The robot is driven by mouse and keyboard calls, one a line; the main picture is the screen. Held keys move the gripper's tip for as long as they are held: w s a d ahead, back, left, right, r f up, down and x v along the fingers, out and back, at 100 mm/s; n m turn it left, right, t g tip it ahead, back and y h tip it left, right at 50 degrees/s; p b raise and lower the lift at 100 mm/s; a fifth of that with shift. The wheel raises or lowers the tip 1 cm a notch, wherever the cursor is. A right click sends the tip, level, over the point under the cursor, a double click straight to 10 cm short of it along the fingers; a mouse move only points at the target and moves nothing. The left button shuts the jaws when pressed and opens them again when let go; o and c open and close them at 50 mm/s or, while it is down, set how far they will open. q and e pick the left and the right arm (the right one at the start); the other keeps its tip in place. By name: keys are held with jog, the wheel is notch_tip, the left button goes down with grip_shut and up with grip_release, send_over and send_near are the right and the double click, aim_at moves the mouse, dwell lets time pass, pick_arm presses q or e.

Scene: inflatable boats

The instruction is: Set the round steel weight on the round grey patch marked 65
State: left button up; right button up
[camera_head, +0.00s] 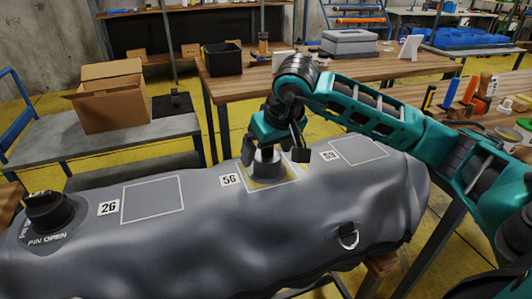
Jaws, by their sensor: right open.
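The grey inflatable tube (310,215) lies across the front with outlined squares on top. The round steel weight (266,157) stands upright in the middle square, on what looks like the round grey patch (268,174), with yellowish surface around it. The label (230,180) beside that square seems to read 56; I cannot read 65 clearly anywhere. My right gripper (275,151) is open above the weight, its fingers on either side of the weight's top. Whether they touch it I cannot tell. My left gripper is not in view.
A black valve (50,210) stands on the tube's left end. The squares labelled 26 (153,199) and 59 (359,151) are empty. Tools (470,92) stand on the right bench; a cardboard box (110,97) sits at left.

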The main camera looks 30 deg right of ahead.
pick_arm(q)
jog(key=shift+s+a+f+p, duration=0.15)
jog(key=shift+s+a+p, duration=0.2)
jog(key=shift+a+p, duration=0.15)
pick_arm(e)
jog(key=v, duration=0.9)
jog(key=shift+r, duration=0.25)
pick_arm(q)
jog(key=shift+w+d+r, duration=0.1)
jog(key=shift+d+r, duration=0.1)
pick_arm(e)
jog(key=shift+s, duration=0.1)
jog(key=shift+s+f, duration=0.1)
